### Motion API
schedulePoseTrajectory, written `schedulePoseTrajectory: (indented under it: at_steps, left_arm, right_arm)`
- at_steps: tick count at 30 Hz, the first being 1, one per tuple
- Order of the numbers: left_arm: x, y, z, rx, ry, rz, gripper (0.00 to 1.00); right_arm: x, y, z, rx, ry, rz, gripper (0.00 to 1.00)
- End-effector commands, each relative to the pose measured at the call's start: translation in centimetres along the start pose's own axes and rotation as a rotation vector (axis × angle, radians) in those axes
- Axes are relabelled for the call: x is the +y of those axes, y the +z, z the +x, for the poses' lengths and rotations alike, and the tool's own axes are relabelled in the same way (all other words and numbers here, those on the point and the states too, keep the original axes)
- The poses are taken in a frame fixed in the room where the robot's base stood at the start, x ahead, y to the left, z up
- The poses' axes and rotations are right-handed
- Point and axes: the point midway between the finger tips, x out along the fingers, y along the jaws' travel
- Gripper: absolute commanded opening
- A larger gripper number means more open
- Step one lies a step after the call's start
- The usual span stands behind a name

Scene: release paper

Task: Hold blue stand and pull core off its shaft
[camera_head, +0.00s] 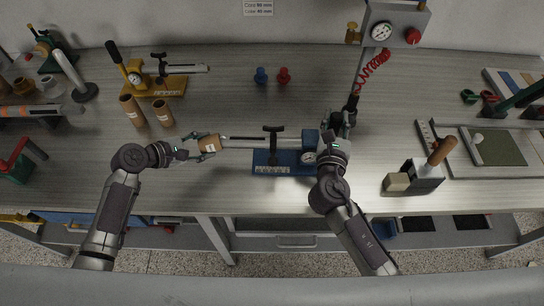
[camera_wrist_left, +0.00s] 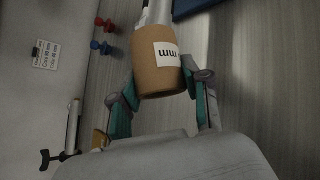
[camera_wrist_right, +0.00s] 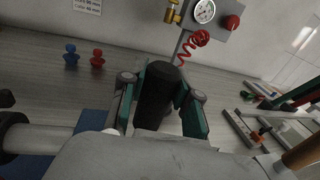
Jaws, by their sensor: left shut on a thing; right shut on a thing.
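The blue stand (camera_head: 286,169) rests on the bench with a gauge at its right end. Its pale shaft (camera_head: 250,143) points left. The brown cardboard core (camera_head: 209,144) with a white label is at the shaft's left end; it also shows in the left wrist view (camera_wrist_left: 155,70). My left gripper (camera_head: 197,147) is shut on the core, a finger on each side. My right gripper (camera_head: 342,121) is at the stand's right end, shut on a black cylindrical part (camera_wrist_right: 157,95). I cannot tell whether that part belongs to the stand. How far the shaft reaches into the core is hidden.
A yellow stand (camera_head: 165,86) and two brown cores (camera_head: 132,110) stand behind left. Blue (camera_head: 261,75) and red (camera_head: 284,75) knobs are at the back. A red coiled hose (camera_head: 372,70) hangs behind my right gripper. A grey block (camera_head: 425,175) stands right.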

Motion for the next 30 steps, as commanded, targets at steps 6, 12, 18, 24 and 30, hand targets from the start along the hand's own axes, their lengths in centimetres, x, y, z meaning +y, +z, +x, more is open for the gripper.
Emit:
schedulePoseTrajectory:
  at_steps: [6, 12, 18, 24, 30]
  left_arm:
    - [0.6, 0.1, -0.2, -0.008, 0.009, 0.002, 0.00]
    - [1.1, -0.7, -0.8, -0.006, 0.010, 0.002, 0.00]
    - [1.6, -1.3, -1.3, -0.007, 0.009, 0.002, 0.00]
    - [2.0, -2.1, -1.9, -0.006, 0.006, 0.001, 0.00]
    - [2.2, -2.7, -2.3, -0.005, 0.004, 0.002, 0.00]
  right_arm:
    - [0.4, -0.3, -0.2, 0.006, 0.010, -0.002, 0.00]
    - [0.3, -0.3, -0.2, 0.006, 0.010, -0.003, 0.00]
    - [0.3, -0.3, -0.2, 0.007, 0.009, -0.004, 0.00]
    - [0.2, -0.3, -0.2, 0.007, 0.007, 0.000, 0.00]
    - [0.2, -0.3, -0.2, 0.007, 0.005, 0.002, 0.00]
